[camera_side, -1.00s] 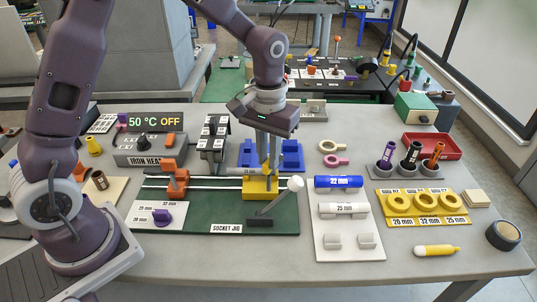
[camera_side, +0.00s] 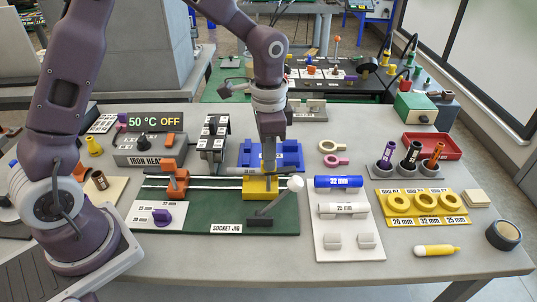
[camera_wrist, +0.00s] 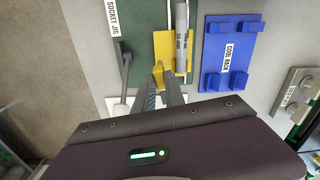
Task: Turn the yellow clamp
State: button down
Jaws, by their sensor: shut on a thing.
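The yellow clamp (camera_side: 258,189) sits on the green socket jig (camera_side: 215,212), at the right end of its rails. It also shows in the wrist view (camera_wrist: 164,46), with a grey labelled pipe (camera_wrist: 182,50) lying in it. My gripper (camera_side: 269,165) points down at the clamp. In the wrist view my gripper (camera_wrist: 161,80) is shut on a small yellow upright part of the clamp, between its two fingertips. The fingers hide much of that part in the side view.
A lever with a white ball (camera_side: 295,184) stands close to the right of the clamp. The blue cool rack (camera_side: 285,150) is just behind it. An orange clamp (camera_side: 178,184) is at the rails' left. A board with blue and white fittings (camera_side: 345,233) lies to the right.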

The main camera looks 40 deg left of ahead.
jog(key=shift+m, duration=0.9)
jog(key=c, duration=1.4)
grip_release()
notch_tip(320, 180, up, 7)
jog(key=shift+r, duration=0.1)
